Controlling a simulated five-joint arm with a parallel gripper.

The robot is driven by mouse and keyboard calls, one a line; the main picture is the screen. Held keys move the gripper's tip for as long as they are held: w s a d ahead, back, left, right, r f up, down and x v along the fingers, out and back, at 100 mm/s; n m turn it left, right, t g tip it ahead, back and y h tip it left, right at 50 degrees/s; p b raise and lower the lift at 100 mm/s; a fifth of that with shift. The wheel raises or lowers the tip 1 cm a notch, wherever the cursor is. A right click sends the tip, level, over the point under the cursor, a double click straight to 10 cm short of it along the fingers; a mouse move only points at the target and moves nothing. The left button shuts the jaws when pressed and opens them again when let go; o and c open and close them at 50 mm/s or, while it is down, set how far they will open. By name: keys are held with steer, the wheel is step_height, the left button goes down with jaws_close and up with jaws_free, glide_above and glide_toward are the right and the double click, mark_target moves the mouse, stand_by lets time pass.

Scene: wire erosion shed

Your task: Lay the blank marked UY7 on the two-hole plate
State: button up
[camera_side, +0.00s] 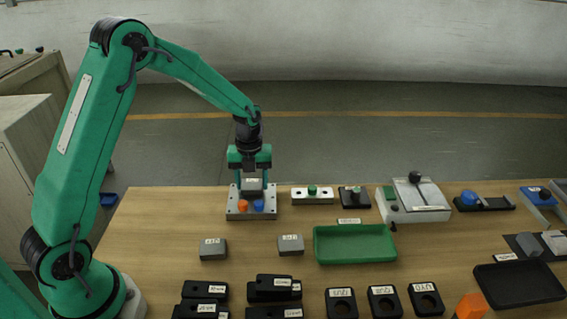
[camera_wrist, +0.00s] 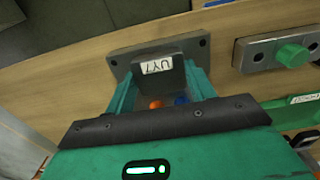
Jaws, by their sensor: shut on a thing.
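My gripper (camera_side: 251,178) points down and is shut on a grey blank (camera_side: 252,187). In the wrist view the blank (camera_wrist: 158,75) sits between the jaws, its white label reading UY7. It is over the back part of a grey plate (camera_side: 234,209), whose far edge also shows in the wrist view (camera_wrist: 118,69). Holes show at that plate's two far corners. An orange knob (camera_side: 244,205) and a blue knob (camera_side: 259,205) stand at its front. I cannot tell whether the blank touches the plate.
A pale bar (camera_side: 299,196) with a green knob and holes at both ends lies just right. Two grey blanks (camera_side: 213,250) (camera_side: 290,245) lie in front, beside a green tray (camera_side: 355,261). Black holders (camera_side: 341,306) line the front. Bare wood lies left of the plate.

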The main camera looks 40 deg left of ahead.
steer(key=shift+f, duration=0.1)
steer(key=o, duration=1.8)
steer(key=shift+r, duration=3.5)
